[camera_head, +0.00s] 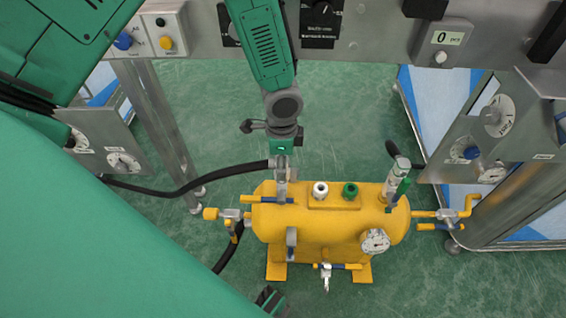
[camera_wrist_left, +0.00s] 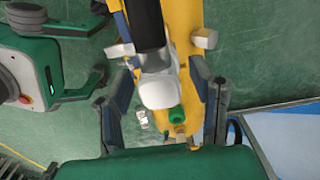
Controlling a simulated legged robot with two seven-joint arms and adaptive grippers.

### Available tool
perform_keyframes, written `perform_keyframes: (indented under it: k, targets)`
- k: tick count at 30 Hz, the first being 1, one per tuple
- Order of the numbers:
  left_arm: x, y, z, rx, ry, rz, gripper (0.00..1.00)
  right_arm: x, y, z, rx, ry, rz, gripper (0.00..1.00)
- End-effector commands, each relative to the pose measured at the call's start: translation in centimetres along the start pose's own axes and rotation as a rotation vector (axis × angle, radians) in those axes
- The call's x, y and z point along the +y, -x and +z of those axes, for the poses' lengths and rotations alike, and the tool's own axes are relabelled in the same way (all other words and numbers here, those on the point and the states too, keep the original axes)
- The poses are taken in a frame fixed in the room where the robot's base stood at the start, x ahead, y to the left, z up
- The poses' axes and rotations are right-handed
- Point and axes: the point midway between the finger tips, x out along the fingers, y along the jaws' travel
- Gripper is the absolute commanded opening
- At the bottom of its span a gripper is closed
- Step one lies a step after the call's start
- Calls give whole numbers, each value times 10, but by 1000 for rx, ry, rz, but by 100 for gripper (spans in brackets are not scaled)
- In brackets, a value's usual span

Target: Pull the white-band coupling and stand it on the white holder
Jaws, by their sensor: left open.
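The white-band coupling (camera_head: 281,188) stands at the left end of the yellow tank's top, with a black hose running left from it. In the left wrist view its pale body (camera_wrist_left: 160,88) lies between my two spread fingers; whether a finger touches it is not clear. My left gripper (camera_head: 282,162) points down over it, open; it also shows in the left wrist view (camera_wrist_left: 163,105). The white holder (camera_head: 320,188) stands on the tank's raised block, just right of the coupling. It appears empty.
A green holder (camera_head: 350,191) stands beside the white one. A green-marked coupling (camera_head: 399,172) with a hose is at the tank's right end. The yellow tank (camera_head: 330,228) carries a gauge (camera_head: 375,241) and valves. Grey control panels (camera_head: 110,145) flank it. Green floor is open behind.

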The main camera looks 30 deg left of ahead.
Motion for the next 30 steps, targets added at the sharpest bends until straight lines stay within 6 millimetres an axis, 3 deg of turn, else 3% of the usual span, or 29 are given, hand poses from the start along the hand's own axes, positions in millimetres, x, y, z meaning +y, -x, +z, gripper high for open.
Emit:
perform_keyframes:
  k: [20,21,25,30]
  targets:
    - [0,0,0,0,0,1,49,0,7,0,0,0,0,40]
    - [0,0,0,0,0,1,46,0,7,0,0,0,0,40]
    - [0,0,0,0,0,1,0,0,7,0,0,0,0,40]
    - [0,0,0,0,0,0,0,0,7,0,0,0,0,40]
